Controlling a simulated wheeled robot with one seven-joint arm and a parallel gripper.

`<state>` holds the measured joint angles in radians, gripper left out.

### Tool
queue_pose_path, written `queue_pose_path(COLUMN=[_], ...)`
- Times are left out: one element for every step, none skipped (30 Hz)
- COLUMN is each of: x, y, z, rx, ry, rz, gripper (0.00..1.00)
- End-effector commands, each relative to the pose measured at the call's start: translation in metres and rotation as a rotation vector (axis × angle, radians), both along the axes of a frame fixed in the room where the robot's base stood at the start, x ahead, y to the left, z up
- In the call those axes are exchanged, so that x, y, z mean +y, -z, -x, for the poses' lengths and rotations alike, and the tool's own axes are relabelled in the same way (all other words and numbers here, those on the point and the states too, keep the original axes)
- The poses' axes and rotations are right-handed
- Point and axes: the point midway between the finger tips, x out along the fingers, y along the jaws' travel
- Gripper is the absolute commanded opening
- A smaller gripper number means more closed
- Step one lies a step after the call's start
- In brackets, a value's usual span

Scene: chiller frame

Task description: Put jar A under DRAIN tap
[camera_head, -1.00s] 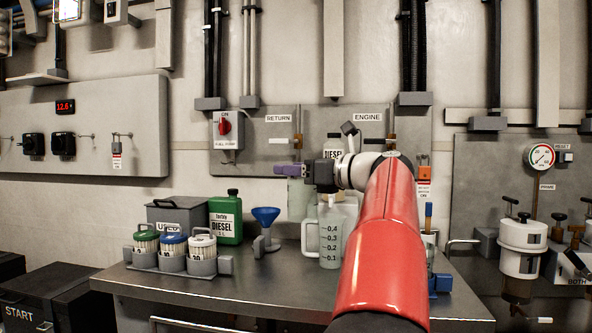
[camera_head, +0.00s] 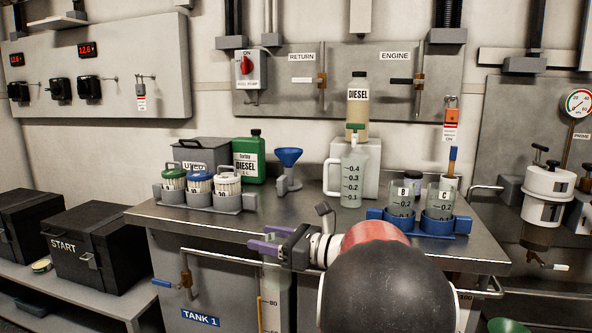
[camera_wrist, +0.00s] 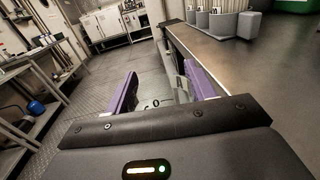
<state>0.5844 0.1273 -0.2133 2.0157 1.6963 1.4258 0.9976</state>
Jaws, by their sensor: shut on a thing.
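My gripper (camera_head: 272,243) with purple fingers is in front of the bench's front edge, low near the tank front. It is shut on a pale translucent jar (camera_head: 277,285), which hangs below the fingers; its letter is not readable. In the wrist view my gripper (camera_wrist: 160,92) shows both purple fingers, with a clear glassy part of the jar (camera_wrist: 181,88) between them. A tap with a blue handle (camera_head: 185,272) is on the tank front, left of the gripper, apart from the jar. No DRAIN label is readable.
Jars B (camera_head: 402,197) and C (camera_head: 441,198) stand in a blue rack (camera_head: 435,227) on the bench. A measuring jug (camera_head: 352,180), blue funnel (camera_head: 288,158) and capped-tube rack (camera_head: 208,203) are there too. A pipe rail crosses the tank front. Black boxes (camera_head: 95,250) stand left.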

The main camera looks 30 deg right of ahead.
Motion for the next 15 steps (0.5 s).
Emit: queue_pose_path(x=[0.015,0.023,0.034,0.042,0.05,0.061,0.069,0.077,0.088,0.095,0.102,0.111,0.116,0.122,0.129], y=[0.035,0.054,0.078,0.097,0.115,0.139,0.157,0.175,0.198,0.214,0.229,0.248,0.261,0.274,0.289], z=[-0.002,-0.003,-0.005,-0.005,-0.006,-0.007,-0.008,-0.009,-0.01,-0.011,-0.012,-0.013,-0.014,-0.014,-0.015], rx=[0.014,0.014,0.016,0.016,0.016,0.017,0.017,0.017,0.017,0.015,0.014,0.012,0.011,0.01,0.009], ry=[-0.032,-0.05,-0.074,-0.092,-0.11,-0.132,-0.15,-0.168,-0.191,-0.207,-0.222,-0.242,-0.254,-0.267,-0.282], rz=[-0.014,-0.014,-0.015,-0.014,-0.016,-0.016,-0.016,-0.017,-0.016,-0.014,-0.013,-0.014,-0.011,-0.011,-0.009], gripper=[0.16,0.16,0.16,0.16,0.16,0.16,0.16,0.16,0.16,0.16,0.16,0.16,0.16,0.16,0.16])
